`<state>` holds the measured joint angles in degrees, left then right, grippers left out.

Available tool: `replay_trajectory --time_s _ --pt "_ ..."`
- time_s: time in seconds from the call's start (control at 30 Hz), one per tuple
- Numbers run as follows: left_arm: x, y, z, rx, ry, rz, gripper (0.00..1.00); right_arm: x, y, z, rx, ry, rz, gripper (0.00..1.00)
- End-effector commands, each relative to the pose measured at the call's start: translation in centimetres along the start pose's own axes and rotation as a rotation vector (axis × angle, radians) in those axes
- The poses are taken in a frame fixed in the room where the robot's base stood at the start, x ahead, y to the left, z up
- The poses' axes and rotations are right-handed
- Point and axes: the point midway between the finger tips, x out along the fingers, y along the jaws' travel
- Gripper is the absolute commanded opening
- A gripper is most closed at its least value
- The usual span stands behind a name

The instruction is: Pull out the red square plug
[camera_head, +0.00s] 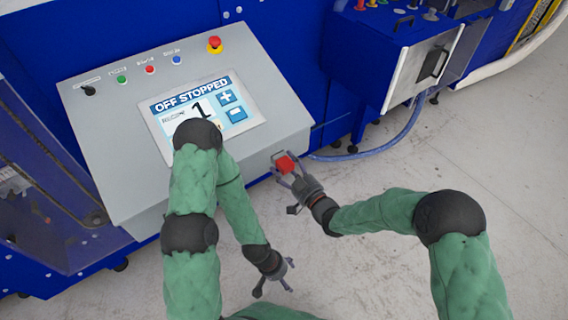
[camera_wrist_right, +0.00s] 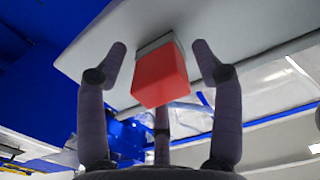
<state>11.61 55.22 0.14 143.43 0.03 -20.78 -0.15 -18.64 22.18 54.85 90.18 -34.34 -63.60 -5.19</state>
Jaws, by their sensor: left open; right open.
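The red square plug (camera_head: 285,164) sits at the lower right edge of the grey control panel. In the right wrist view the red plug (camera_wrist_right: 160,78) is a block fixed against the grey panel's edge. My right gripper (camera_head: 284,168) is open, with its fingers around the plug. In the right wrist view its fingertips (camera_wrist_right: 160,62) stand on either side of the plug, with gaps showing on both sides. My left gripper (camera_head: 273,284) is open and empty, low over the floor, away from the plug.
The grey control panel (camera_head: 100,150) has a screen reading "OFF STOPPED" (camera_head: 205,100), small buttons and a red emergency button (camera_head: 215,44). A blue hose (camera_head: 385,143) runs along the floor right of the plug. A blue machine box (camera_head: 375,50) stands behind. The floor (camera_head: 480,150) at right is clear.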

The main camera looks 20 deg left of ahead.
Motion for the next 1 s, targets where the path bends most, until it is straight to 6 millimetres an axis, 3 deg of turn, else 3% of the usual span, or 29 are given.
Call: replay_trajectory --time_s 0.93,1.0 --pt "0.49 -0.18 -0.02 0.0 0.0 0.0 0.78 0.0 -0.01 -0.02 0.0 0.0 0.0 0.67" --pt "0.49 -0.17 -0.02 0.0 0.0 0.0 0.78 0.0 -0.01 -0.02 0.0 0.0 0.0 0.5"
